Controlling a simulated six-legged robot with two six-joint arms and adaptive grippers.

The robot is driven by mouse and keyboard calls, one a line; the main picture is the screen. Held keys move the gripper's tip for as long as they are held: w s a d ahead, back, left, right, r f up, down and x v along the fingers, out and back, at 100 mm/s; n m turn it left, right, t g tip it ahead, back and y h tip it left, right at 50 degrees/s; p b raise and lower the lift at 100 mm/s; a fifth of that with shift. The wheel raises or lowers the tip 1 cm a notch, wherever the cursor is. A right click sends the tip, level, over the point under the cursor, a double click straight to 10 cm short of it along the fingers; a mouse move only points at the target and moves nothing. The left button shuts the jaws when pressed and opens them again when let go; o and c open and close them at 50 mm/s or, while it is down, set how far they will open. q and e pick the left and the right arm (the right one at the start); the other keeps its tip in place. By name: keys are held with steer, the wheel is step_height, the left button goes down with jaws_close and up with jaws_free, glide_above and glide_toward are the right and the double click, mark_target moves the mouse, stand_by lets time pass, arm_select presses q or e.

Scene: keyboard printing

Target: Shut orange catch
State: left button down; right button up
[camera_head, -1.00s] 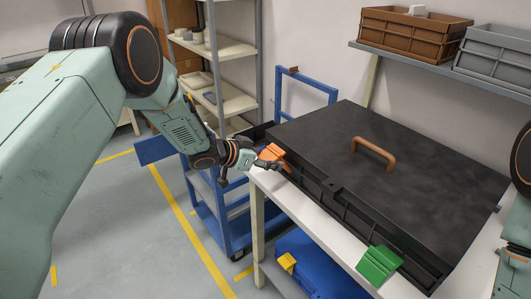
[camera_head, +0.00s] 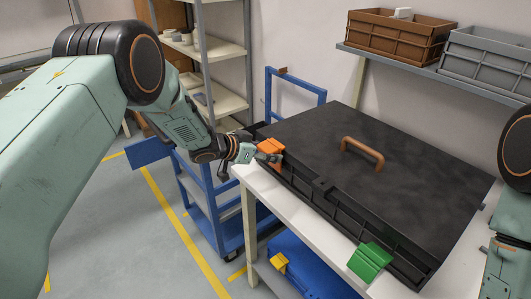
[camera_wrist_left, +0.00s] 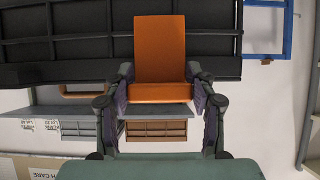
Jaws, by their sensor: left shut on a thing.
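The orange catch (camera_head: 271,146) is on the near side of the black case (camera_head: 320,205), by its left corner in the head view. My left gripper (camera_head: 266,158) is shut on the orange catch. In the left wrist view the catch (camera_wrist_left: 160,50) stands between the two fingers (camera_wrist_left: 160,95), its broad face lying against the case's dark ribbed side (camera_wrist_left: 60,50). A green catch (camera_head: 370,262) on the same side, towards the right, sticks outward at a slant. The case lid (camera_head: 400,190) is down. My right arm shows at the right edge; its gripper is out of view.
The case lies on a white table (camera_head: 300,228). A blue trolley (camera_head: 205,205) stands left of the table, close below my left arm. A brown handle (camera_head: 362,153) rises from the lid. Brown (camera_head: 395,38) and grey (camera_head: 490,62) crates sit on a shelf behind.

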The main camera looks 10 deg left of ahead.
arm_select(q)
steer(key=shift+w+r, duration=0.35)
steer(key=shift+w, duration=0.05)
stand_by(0.4)
steer(key=c, duration=0.8)
jaws_free()
steer(key=o, duration=0.4)
steer(key=shift+s+f, duration=0.1)
steer(key=shift+f, duration=0.15)
steer(key=shift+c, duration=0.2)
steer(key=shift+s, duration=0.15)
steer(key=shift+s+a, duration=0.1)
steer(key=v, duration=1.1)
steer(key=shift+s+a+r, duration=0.15)
steer(key=shift+s+r, duration=0.05)
steer(key=shift+r, duration=0.05)
steer(key=shift+o, duration=0.3)
